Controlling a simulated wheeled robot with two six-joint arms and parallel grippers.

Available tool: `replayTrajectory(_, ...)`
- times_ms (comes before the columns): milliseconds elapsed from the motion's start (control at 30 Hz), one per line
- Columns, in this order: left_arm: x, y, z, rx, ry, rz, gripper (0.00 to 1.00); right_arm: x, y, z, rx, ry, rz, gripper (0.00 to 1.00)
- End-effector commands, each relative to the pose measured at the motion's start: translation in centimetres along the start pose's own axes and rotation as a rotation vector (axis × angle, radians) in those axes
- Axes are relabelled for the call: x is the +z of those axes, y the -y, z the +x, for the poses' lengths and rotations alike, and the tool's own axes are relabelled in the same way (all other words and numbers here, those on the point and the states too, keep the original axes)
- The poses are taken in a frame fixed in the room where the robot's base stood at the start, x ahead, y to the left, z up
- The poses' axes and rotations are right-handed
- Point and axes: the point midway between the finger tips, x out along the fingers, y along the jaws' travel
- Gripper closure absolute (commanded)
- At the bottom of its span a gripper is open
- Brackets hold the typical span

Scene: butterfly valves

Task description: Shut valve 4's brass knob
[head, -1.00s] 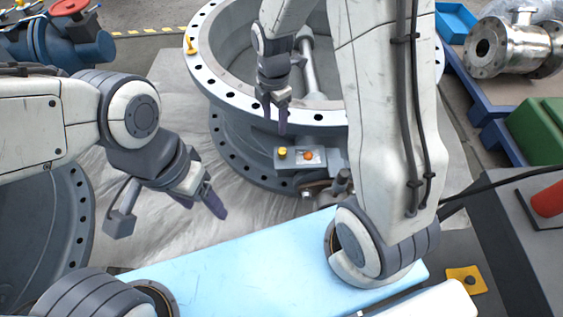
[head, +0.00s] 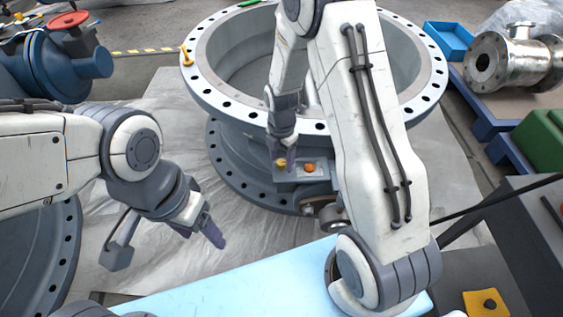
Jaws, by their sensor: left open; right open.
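A large grey flanged valve body (head: 222,139) stands in the middle of the head view. I cannot read a number on it. A small plate (head: 318,180) on its near side carries a yellow, brass-coloured knob (head: 280,164) and an orange knob (head: 309,168). My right gripper (head: 286,165) is open and points down at the yellow knob, with its fingertips right by it. I cannot tell whether they touch it. My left gripper (head: 206,234) is open and empty, well to the left and nearer to me.
A pale blue surface (head: 240,278) lies in front of me. Another grey flanged part (head: 45,250) is at the left edge. A blue valve with a red wheel (head: 70,20) is at the back left. A steel flanged fitting (head: 510,62) and a green box (head: 540,140) are on the right.

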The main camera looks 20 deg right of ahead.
Motion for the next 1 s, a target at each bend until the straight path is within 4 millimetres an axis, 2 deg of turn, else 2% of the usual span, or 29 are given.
replayTrajectory(300, 0.0, 0.0, 0.1, 0.0, 0.0, 0.0, 0.33, 0.0, 0.0, 0.4, 0.0, 0.0, 0.0, 0.33)
replayTrajectory(333, 0.0, 0.0, 0.1, 0.0, 0.0, 0.0, 0.33, 0.0, 0.0, 0.4, 0.0, 0.0, 0.0, 0.37)
replayTrajectory(500, 0.0, 0.0, 0.1, 0.0, 0.0, 0.0, 0.33, 0.0, 0.0, 0.3, 0.0, 0.0, 0.0, 1.0)
replayTrajectory(767, 0.0, 0.0, -0.1, 0.0, 0.0, 0.0, 0.33, 0.0, 0.0, 0.3, 0.0, 0.0, 0.014, 1.0)
replayTrajectory(1000, -0.1, -0.1, -1.2, 0.0, 0.0, 0.0, 0.33, 0.0, 0.0, 0.1, 0.0, 0.0, 0.106, 1.0)
